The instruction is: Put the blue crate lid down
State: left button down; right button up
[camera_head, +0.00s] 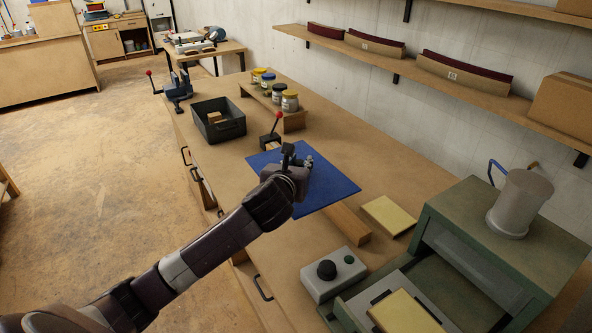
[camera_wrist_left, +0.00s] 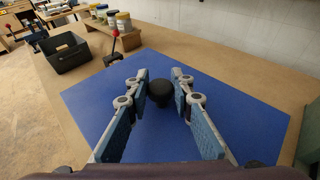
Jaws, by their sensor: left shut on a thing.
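The blue crate lid (camera_head: 325,185) is a flat blue sheet with a black knob (camera_wrist_left: 159,93), over the middle of the workbench. In the left wrist view the blue lid (camera_wrist_left: 240,120) spreads beneath my fingers. My left gripper (camera_head: 297,163) is shut on the lid's knob, with one finger on each side in the left wrist view. The lid looks roughly level; I cannot tell whether it touches the bench. It hides part of a wooden bar (camera_head: 348,223). My right gripper is not in view.
An open black crate (camera_head: 237,127) with a small wooden block inside stands beyond the lid. A red-knobbed lever (camera_head: 277,117) rises near the lid's far edge. Several jars stand on a wooden riser (camera_head: 293,121). A grey control box (camera_head: 345,282) and green machine (camera_head: 475,235) are nearer.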

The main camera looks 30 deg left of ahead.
pick_arm(q)
notch_tip(320, 180, down, 15)
jog(key=shift+r+b, duration=0.1)
jog(key=shift+b, duration=0.55)
notch_tip(320, 180, down, 4)
jog(key=shift+d+f+b, duration=0.1)
jog(key=shift+f+b, duration=0.15)
jog(key=shift+b, duration=0.15)
jog(key=c, duration=1.7)
grip_release()
jog(key=v, duration=1.2)
jog(key=shift+r, duration=0.1)
